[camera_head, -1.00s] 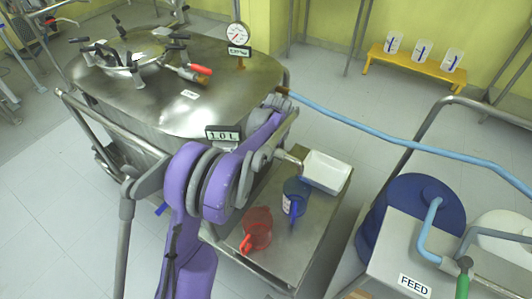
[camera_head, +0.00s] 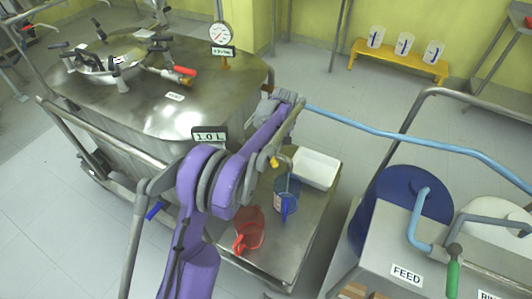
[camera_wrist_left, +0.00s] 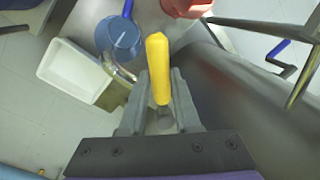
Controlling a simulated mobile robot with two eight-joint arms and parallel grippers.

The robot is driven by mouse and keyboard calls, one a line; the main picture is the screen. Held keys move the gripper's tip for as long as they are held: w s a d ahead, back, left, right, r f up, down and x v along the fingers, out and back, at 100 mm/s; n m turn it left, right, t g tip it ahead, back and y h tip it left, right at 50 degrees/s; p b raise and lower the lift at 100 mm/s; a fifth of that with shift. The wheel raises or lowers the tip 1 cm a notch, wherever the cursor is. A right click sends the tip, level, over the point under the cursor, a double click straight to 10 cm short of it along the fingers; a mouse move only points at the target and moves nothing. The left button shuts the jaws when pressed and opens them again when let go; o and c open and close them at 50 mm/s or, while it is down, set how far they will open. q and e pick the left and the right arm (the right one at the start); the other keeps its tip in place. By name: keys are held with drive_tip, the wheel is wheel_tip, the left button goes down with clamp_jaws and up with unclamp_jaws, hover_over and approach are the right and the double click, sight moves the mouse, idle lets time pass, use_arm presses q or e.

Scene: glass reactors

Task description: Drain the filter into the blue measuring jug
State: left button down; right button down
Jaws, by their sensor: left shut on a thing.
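The steel filter (camera_head: 155,95) stands at the left, with a 1.0 L display on its front edge. My left gripper (camera_wrist_left: 158,105) is shut on the yellow valve handle (camera_wrist_left: 157,60) in the left wrist view. The handle's tip also shows below my gripper in the head view (camera_head: 274,162). A bent steel spout (camera_wrist_left: 120,76) ends above the blue measuring jug (camera_head: 286,198). A thin pale line, seemingly liquid, runs from the spout into this jug. It also shows in the wrist view (camera_wrist_left: 122,42). My right gripper is out of view.
A red jug (camera_head: 250,232) stands beside the blue one on the steel shelf (camera_head: 290,250). A white tray (camera_head: 316,168) lies behind. A blue hose (camera_head: 390,133) runs right. The feed cart with a blue drum (camera_head: 415,205) is at the right.

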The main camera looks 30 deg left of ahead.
use_arm(q)
drive_tip(key=shift+w+d+n+h, duration=0.2)
drive_tip(key=shift+w+n, duration=0.6)
drive_tip(key=shift+n, duration=0.5)
drive_tip(key=shift+w+d+n+h, duration=0.2)
drive_tip(key=shift+w+n, duration=0.65)
drive_tip(key=shift+n, duration=0.45)
drive_tip(key=shift+w+d+n+h, duration=0.1)
drive_tip(key=shift+w+n+h, duration=0.1)
drive_tip(key=shift+w+n, duration=0.85)
drive_tip(key=shift+s+n+p, duration=0.2)
drive_tip(key=shift+n+p, duration=0.1)
drive_tip(key=shift+n, duration=0.05)
drive_tip(key=c, duration=0.6)
unclamp_jaws()
drive_tip(key=shift+c, duration=0.2)
drive_tip(key=shift+r, duration=0.15)
wheel_tip(320, 180, up, 10)
drive_tip(key=w+p, duration=0.1)
drive_tip(key=p, duration=0.1)
drive_tip(key=shift+w+r, duration=0.25)
drive_tip(key=shift+w, duration=0.05)
drive_tip(key=shift+a, duration=0.1)
